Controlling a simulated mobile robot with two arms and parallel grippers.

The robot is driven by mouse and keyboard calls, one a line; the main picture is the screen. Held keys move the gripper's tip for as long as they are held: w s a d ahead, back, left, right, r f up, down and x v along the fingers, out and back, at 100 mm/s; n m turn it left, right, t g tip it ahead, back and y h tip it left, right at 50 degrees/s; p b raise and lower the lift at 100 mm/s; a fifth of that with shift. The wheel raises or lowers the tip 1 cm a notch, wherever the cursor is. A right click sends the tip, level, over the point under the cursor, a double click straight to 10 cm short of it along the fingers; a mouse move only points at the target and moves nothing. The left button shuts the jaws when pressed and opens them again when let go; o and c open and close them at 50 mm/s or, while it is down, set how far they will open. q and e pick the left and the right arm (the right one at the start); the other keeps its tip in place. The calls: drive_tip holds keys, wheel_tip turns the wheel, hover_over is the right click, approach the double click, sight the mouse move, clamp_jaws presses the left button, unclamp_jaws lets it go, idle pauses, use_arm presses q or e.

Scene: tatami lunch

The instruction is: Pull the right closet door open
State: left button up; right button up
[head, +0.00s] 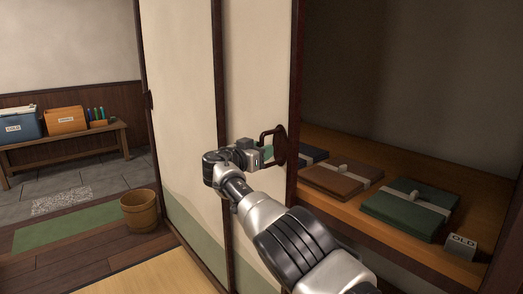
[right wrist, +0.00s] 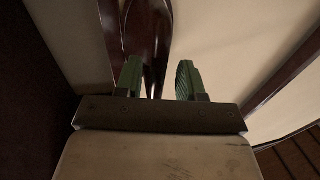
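The right closet door (head: 257,75) is a cream panel with a dark wooden frame. Its right edge borders an open closet space, where a shelf shows. A dark brown loop handle (head: 279,134) stands out near that edge. My right gripper (head: 268,152) is at the handle. In the right wrist view its two green fingers (right wrist: 160,80) are apart, with part of the handle (right wrist: 154,72) between them, nearer the left finger. A gap shows between the handle and the right finger. I cannot tell whether the left finger touches it. My left gripper is not in view.
Another cream panel (head: 180,70) stands to the left. Folded cloth bundles, one brown (head: 328,181) and one green (head: 395,212), lie on the closet shelf (head: 340,146) near a small label (head: 461,246). A wooden bucket (head: 140,212) stands on the floor left. A bench (head: 70,145) holds bins behind.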

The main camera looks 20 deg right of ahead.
drive_tip(key=shift+r, duration=0.1)
